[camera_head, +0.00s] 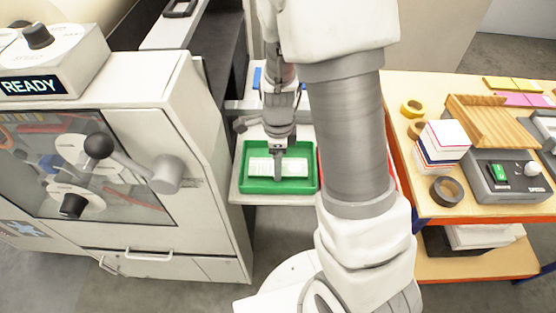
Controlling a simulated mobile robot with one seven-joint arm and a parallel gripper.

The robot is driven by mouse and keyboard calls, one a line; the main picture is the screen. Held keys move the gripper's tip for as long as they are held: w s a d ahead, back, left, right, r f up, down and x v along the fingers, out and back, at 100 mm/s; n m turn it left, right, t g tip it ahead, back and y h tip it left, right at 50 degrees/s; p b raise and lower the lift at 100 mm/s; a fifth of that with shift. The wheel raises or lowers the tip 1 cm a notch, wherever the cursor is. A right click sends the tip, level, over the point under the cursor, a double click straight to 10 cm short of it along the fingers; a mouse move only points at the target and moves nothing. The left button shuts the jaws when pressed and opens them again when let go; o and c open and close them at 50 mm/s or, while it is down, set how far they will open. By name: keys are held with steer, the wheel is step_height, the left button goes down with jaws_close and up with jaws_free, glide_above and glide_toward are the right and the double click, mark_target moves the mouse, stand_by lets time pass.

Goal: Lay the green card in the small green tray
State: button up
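The small green tray (248,184) sits on a light grey shelf beside the large machine. A pale, faintly green-lined sheet (261,168) shows inside it; I cannot tell whether it is the green card or a label, or whether it lies flat on the tray floor. My gripper (278,178) points down over the tray, in front of the pale sheet. Its fingers appear close together, but their gap and any contact with the sheet are not clear. No other green card shows.
The white machine (220,150) with levers stands close on the left. A red edge (321,170) shows partly behind my arm. On the right, a wooden table (412,190) holds tape rolls, a card stack (443,142), a wooden rack (490,122) and a grey device (508,180).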

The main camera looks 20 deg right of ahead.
steer(key=shift+f, duration=0.1)
steer(key=o, duration=1.3)
steer(key=shift+c, duration=0.2)
step_height(320, 180, up, 11)
steer(key=p, duration=0.1)
steer(key=s+r+n+t, duration=0.5)
steer(key=s+r+n, duration=0.9)
steer(key=n, duration=0.7)
steer(key=shift+r+n+t, duration=0.3)
steer(key=shift+r, duration=0.8)
